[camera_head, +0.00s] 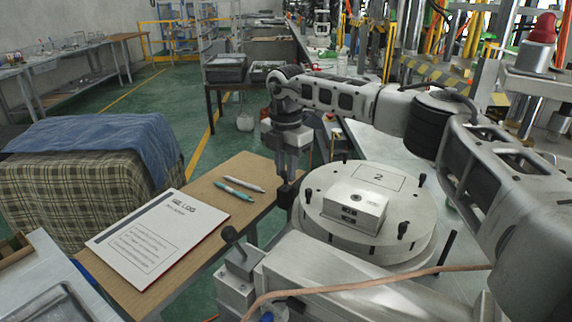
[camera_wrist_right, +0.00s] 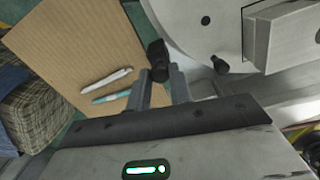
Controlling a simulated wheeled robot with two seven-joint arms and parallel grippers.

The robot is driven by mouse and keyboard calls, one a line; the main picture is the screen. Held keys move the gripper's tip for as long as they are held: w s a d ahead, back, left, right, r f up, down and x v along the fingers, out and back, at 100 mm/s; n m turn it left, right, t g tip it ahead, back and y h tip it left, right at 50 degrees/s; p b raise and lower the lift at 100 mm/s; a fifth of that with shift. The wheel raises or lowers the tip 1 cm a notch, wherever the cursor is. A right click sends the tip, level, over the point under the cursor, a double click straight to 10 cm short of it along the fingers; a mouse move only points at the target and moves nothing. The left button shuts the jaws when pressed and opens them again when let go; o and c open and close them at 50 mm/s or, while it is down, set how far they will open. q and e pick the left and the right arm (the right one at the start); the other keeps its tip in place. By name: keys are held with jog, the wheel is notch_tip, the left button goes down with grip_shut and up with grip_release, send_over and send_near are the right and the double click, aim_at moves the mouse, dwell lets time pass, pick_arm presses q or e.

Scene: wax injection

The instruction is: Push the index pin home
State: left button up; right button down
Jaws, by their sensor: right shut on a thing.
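My right gripper (camera_head: 289,178) points down at the left edge of the round grey turntable (camera_head: 322,229). Its fingers are shut on a black knob (camera_head: 286,195), which looks like the head of the index pin. In the right wrist view the knob (camera_wrist_right: 157,53) stands at the fingertips (camera_wrist_right: 160,76), close beside the turntable's rim (camera_wrist_right: 190,47). The pin's shaft is hidden, so I cannot tell how deep it sits. A metal block mould (camera_head: 355,207) lies on the turntable near a plate marked 2 (camera_head: 378,177). My left gripper is in neither view.
A wooden desk (camera_head: 190,248) left of the turntable holds a log sheet (camera_head: 155,233) and two pens (camera_head: 236,188). A black-knobbed lever (camera_head: 229,235) stands in front. Several black pegs stand around the turntable. A cloth-covered stack (camera_head: 95,175) is at left.

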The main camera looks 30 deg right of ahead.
jog(key=c, duration=1.3)
grip_release()
jog(key=shift+f, duration=0.25)
jog(key=shift+o, duration=0.2)
jog(key=shift+r, duration=0.2)
notch_tip(320, 180, up, 16)
jog(key=b, duration=0.1)
jog(key=shift+f, duration=0.2)
